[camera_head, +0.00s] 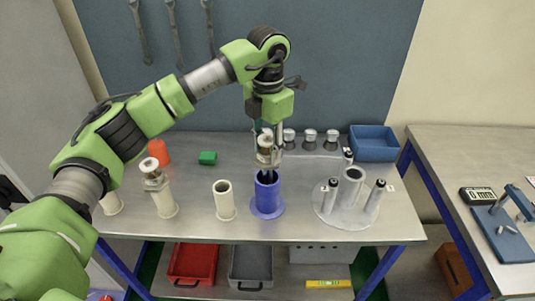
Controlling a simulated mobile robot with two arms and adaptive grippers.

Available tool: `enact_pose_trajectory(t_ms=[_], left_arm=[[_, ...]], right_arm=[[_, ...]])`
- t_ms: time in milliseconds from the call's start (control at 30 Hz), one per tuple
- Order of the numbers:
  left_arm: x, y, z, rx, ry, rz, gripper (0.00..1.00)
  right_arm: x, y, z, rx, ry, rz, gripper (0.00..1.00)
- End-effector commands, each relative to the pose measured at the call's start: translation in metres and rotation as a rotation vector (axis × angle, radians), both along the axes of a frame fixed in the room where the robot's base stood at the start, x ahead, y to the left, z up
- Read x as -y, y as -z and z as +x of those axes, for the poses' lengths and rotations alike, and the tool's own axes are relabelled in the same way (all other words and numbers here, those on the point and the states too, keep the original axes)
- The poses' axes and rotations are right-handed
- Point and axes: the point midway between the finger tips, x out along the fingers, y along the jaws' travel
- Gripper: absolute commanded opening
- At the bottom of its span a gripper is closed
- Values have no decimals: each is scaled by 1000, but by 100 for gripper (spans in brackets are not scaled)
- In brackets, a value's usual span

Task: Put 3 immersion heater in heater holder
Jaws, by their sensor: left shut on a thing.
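My left gripper (266,150) is shut on a metal-capped piece (264,142), likely an immersion heater, and holds it upright above a blue cylinder with a round base (267,201). Something dark shows in the blue cylinder's mouth; I cannot tell if it belongs to the held piece. A similar metal-capped piece (152,174) stands in a cream tube (165,203) at the left. Another cream tube (225,202) is open and empty-looking. Several metal-capped pieces (310,138) stand at the back. Which item is the heater holder is unclear. My right gripper is out of view.
A grey round stand (350,216) with an open centre tube and black-topped posts is at the right. A blue bin (374,143), a green block (207,158) and an orange piece (158,151) are at the back. Red (191,264) and grey (251,266) bins sit below.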

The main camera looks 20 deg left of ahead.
Motion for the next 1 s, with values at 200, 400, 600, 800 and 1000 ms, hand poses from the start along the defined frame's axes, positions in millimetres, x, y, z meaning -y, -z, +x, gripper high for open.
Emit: enact_pose_trajectory(t_ms=[200, 400, 600, 800, 1000], left_arm=[[0, 26, 0, -1, -1, -1, 11], [0, 29, 0, 2, -1, -1, 11], [0, 33, 0, 1, -1, -1, 11], [0, 39, 0, 2, -1, -1, 11], [0, 40, 1, 2, -1, -1, 11]], right_arm=[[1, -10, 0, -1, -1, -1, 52], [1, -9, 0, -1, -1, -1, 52], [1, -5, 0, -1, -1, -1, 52], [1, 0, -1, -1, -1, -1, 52], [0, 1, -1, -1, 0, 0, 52]])
